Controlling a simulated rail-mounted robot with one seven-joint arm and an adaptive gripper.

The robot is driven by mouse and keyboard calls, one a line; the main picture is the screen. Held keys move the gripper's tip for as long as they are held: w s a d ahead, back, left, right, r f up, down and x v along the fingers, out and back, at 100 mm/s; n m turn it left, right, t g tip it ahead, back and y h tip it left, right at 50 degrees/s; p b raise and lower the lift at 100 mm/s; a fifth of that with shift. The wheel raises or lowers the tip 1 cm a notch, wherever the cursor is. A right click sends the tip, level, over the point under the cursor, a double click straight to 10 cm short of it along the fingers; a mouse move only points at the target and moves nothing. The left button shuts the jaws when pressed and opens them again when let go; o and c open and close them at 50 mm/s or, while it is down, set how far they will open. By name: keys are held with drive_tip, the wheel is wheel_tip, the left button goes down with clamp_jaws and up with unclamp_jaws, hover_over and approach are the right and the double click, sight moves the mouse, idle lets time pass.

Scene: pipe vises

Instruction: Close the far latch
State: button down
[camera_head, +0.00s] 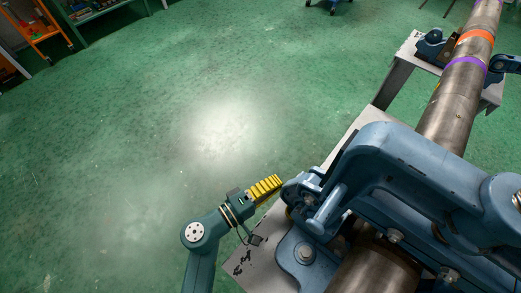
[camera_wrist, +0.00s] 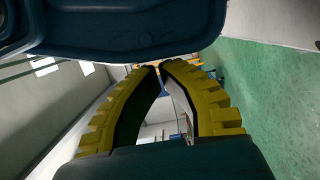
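A large blue pipe vise (camera_head: 400,150) fills the lower right of the head view. A latch-like blue piece (camera_head: 325,208) sits at its left end. A smaller blue vise (camera_head: 433,42) stands farther along the pipe (camera_head: 455,100); I cannot tell the state of its latch. My gripper (camera_head: 280,182), with yellow ribbed fingers, is just left of the near vise's left end; contact cannot be told. In the wrist view, my gripper's fingertips (camera_wrist: 160,66) meet or nearly meet with nothing between them. A dark blue part (camera_wrist: 120,30) lies just above them.
The vises stand on grey metal stands (camera_head: 345,140). The pipe has orange and purple bands. Open green floor (camera_head: 150,150) lies to the left. An orange cart (camera_head: 45,30) and a green bench (camera_head: 95,12) stand far off at upper left.

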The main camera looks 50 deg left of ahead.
wheel_tip(320, 180, up, 10)
idle(0.5)
